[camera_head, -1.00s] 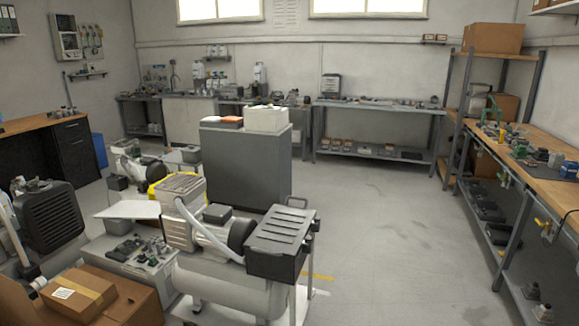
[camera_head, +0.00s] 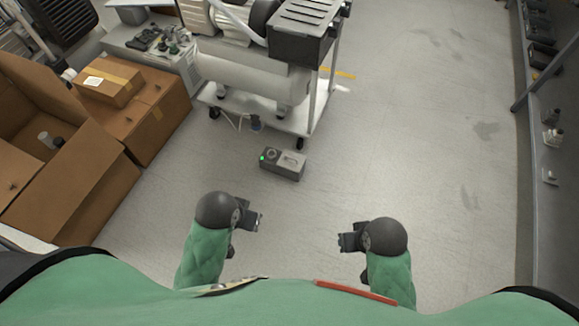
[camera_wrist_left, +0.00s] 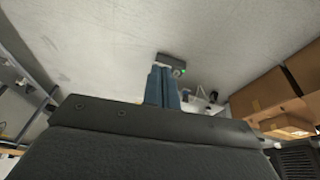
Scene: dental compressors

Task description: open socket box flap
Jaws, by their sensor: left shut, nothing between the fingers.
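The socket box (camera_head: 282,163) is a small dark grey box lying on the floor in front of the compressor cart. A green light shows at its left end, with a round socket beside it and a lighter grey cover, which looks closed, on the right part. It also shows in the left wrist view (camera_wrist_left: 172,62), just past the fingertips and partly hidden by them. My left gripper (camera_head: 256,220) is shut and empty, below and left of the box and apart from it. Its blue fingers (camera_wrist_left: 162,84) are together. My right gripper (camera_head: 343,242) is to the lower right; its fingers are too small to judge.
The compressor cart (camera_head: 262,112) stands just behind the box, with a cable hanging near it. Cardboard boxes (camera_head: 160,110) and a large open carton (camera_head: 75,185) stand at the left. A workbench with shelves (camera_head: 552,130) runs along the right. The floor between is clear.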

